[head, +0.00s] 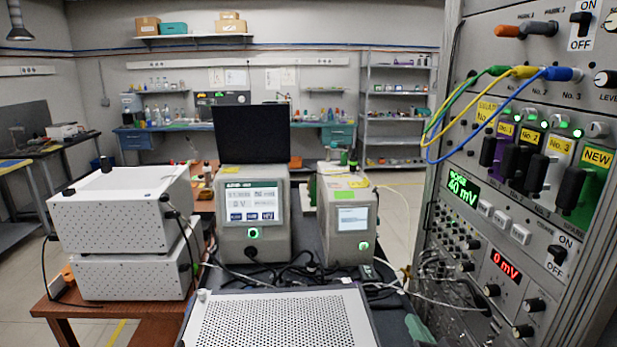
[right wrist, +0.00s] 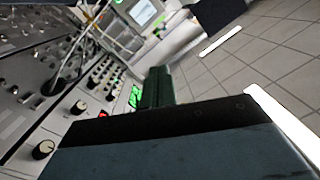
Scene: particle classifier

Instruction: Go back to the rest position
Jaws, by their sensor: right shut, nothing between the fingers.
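My right gripper (right wrist: 157,76) shows in the right wrist view as dark green fingers beyond the large dark gripper body. The fingers are together, with nothing seen between them. In the head view, a small dark green part at the bottom edge, right of the perforated metal case (head: 285,318), looks like the same gripper (head: 418,327). It is left of the instrument rack (head: 455,215) and apart from its panel. My left gripper is in neither view.
The rack fills the right side, with knobs, switches and plugged cables (head: 480,93). Two instruments (head: 250,208) (head: 346,215) and loose black cables stand behind the case. White perforated boxes (head: 120,215) sit on a brown table at left. Open floor (head: 400,205) lies behind.

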